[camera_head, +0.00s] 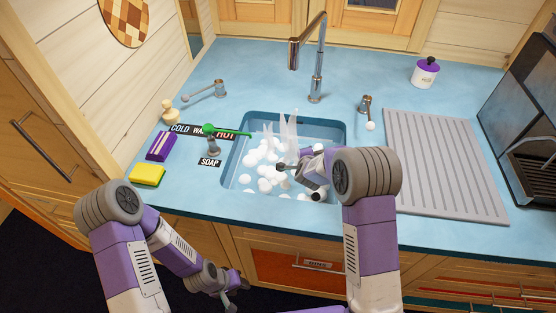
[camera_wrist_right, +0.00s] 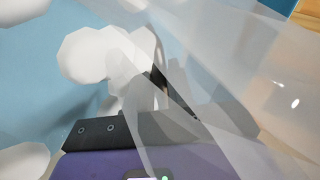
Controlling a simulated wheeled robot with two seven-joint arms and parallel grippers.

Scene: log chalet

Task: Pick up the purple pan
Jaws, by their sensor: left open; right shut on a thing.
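The blue sink (camera_head: 235,160) holds a heap of white foam (camera_head: 262,158) and clear, splash-like shapes (camera_head: 288,130). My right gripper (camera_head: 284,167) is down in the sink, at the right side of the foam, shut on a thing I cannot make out. I cannot clearly pick out the purple pan in either view; foam and my right arm cover part of the sink. The right wrist view shows white foam lumps (camera_wrist_right: 85,55) and translucent sheets close in front of the gripper. My left gripper (camera_head: 232,290) is open and empty, low in front of the counter.
A tall tap (camera_head: 316,75) stands behind the sink. A green utensil (camera_head: 225,131), a purple block (camera_head: 161,146) and a yellow sponge (camera_head: 147,175) lie left. A grey ribbed mat (camera_head: 445,160), a white jar (camera_head: 425,73) and a dark appliance (camera_head: 525,125) stand right.

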